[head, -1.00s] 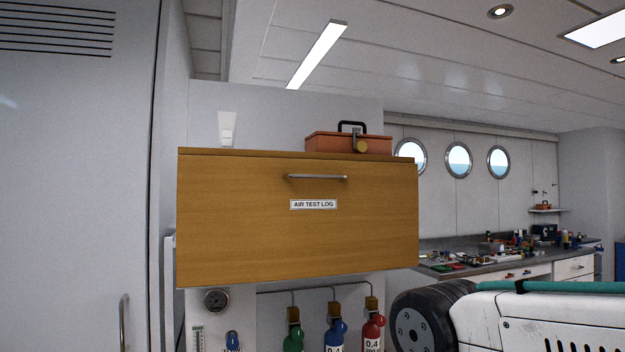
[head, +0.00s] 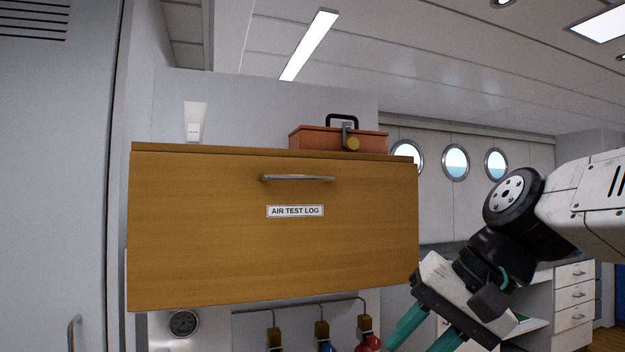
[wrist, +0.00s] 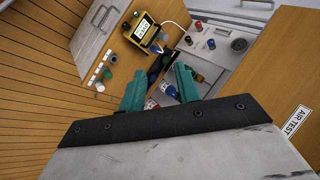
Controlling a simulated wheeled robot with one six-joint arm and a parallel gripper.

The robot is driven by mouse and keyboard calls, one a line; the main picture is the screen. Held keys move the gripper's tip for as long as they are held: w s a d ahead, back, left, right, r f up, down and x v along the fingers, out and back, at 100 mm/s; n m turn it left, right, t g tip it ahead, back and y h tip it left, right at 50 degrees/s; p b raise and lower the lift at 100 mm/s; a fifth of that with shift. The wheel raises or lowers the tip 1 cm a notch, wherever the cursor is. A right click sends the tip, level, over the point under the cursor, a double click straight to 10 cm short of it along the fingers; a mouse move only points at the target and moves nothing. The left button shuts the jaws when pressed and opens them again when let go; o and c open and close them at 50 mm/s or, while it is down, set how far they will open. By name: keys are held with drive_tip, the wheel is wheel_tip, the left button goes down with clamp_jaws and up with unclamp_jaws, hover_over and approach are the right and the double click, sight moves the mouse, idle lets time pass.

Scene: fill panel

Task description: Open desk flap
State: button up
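The desk flap (head: 200,225) is a wooden front panel on a wall cabinet, upright and shut in the head view. In the wrist view, the wooden panel (wrist: 265,80) with part of the label shows at the right edge. My gripper (head: 418,340) is low and right of the flap, apart from the handle, pointing down-left. Its teal fingers, also in the wrist view (wrist: 158,90), are spread with nothing between them. Their tips are cut off in the head view.
A red toolbox (head: 310,138) and a small white item (head: 194,125) stand on the cabinet top. Gas bottles and pipework (head: 300,305) sit below the flap. A white drawer unit (head: 573,297) stands at the right. The wrist view shows a yellow instrument (wrist: 143,28).

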drive_tip(key=w+a+r+m+t+y, duration=0.2)
drive_tip(key=w+a+r+y, duration=0.25)
drive_tip(key=w+r, duration=0.65)
drive_tip(key=m+t+y, duration=0.2)
drive_tip(key=y, duration=0.2)
approach(304, 177)
drive_tip(key=x, duration=0.3)
drive_tip(key=shift+h, duration=0.25)
drive_tip(key=x, duration=0.7)
drive_tip(key=shift+a+r, duration=0.15)
drive_tip(key=shift+w+a, duration=0.15)
drive_tip(key=shift+a, duration=0.15)
clamp_jaws()
